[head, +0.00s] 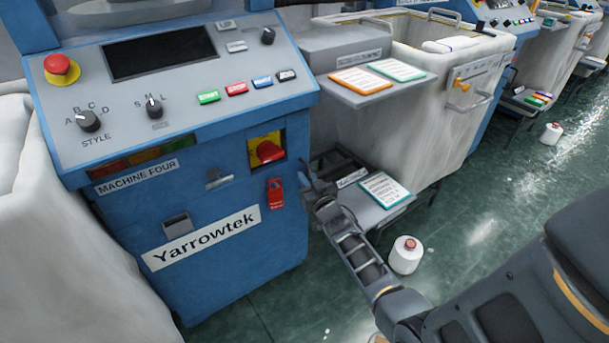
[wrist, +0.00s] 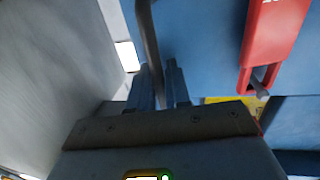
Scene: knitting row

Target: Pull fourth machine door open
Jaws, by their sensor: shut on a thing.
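Machine four (head: 215,260) is the blue cabinet at the left in the head view, labelled "MACHINE FOUR" and "Yarrowtek". Its blue front also fills the upper right of the wrist view (wrist: 205,35). My gripper (head: 308,186) is at the cabinet's right edge. In the wrist view, its two fingers (wrist: 162,72) stand either side of a thin dark bar (wrist: 149,40) that looks like a door handle and are shut on it. In the head view my gripper and arm largely hide the bar. I see no clear door gap, so I cannot tell whether the door stands ajar.
A red lockout tag (head: 275,193) hangs on the front, left of my gripper, below a red rotary switch (head: 268,151). A low shelf with a card (head: 385,190) and a white yarn cone (head: 405,256) stand at the right. Green floor (head: 335,300) is free in front.

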